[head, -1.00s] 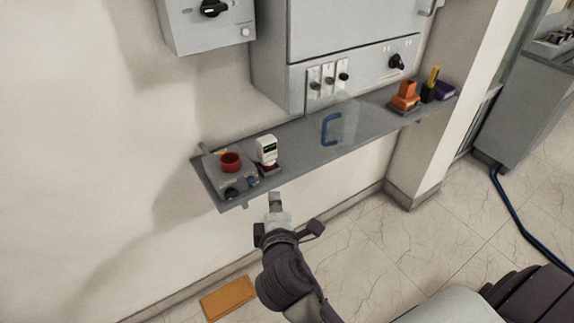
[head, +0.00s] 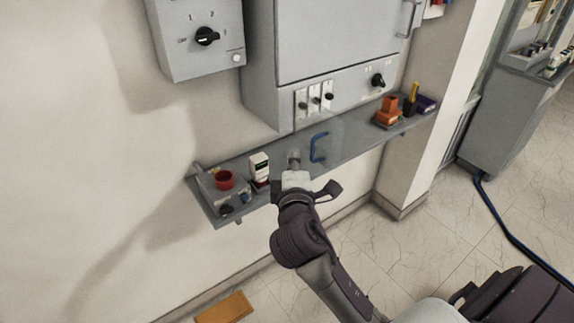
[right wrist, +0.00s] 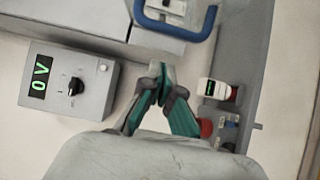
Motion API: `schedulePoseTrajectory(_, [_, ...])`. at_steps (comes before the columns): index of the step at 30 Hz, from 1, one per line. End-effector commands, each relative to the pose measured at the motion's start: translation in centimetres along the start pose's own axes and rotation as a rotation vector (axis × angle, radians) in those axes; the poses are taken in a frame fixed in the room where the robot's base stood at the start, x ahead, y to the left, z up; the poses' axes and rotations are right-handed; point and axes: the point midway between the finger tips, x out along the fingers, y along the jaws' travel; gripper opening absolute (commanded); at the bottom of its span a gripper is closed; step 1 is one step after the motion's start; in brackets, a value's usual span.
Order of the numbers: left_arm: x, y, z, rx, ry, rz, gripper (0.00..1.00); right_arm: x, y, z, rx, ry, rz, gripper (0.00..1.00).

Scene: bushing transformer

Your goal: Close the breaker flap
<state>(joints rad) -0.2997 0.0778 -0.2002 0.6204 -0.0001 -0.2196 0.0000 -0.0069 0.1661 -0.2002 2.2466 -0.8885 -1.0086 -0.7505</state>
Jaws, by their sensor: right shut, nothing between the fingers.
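The breaker flap (head: 338,130) is a clear panel below the breaker switches (head: 315,98) on the grey cabinet. It sticks out over the shelf, open, with a blue handle (head: 313,148) at its outer edge. The blue handle also shows at the top of the right wrist view (right wrist: 178,36). My right gripper (head: 294,157) is shut and empty, just left of the handle and apart from it. In the right wrist view its fingertips (right wrist: 160,78) meet below the handle. My left gripper is not in view.
The grey shelf (head: 275,183) carries a red-topped device (head: 224,181), a white meter (head: 259,167), and an orange holder (head: 388,112). A box with a black knob (head: 206,37) is on the wall; its display reads 0V in the wrist view (right wrist: 40,76).

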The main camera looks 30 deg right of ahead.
Motion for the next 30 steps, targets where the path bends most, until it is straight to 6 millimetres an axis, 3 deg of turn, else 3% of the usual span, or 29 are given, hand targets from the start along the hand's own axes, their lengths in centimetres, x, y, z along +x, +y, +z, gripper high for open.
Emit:
schedulePoseTrajectory(6, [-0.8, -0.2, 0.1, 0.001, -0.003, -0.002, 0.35, 0.4, 0.1, 2.1, -0.001, 0.000, 0.001, 0.00])
schedulePoseTrajectory(22, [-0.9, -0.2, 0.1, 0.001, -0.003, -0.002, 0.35, 0.5, 0.0, 2.5, 0.000, 0.001, 0.001, 0.00])
schedulePoseTrajectory(30, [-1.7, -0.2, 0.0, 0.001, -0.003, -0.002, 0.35, 0.8, 0.2, 4.6, -0.003, 0.000, 0.000, 0.00])
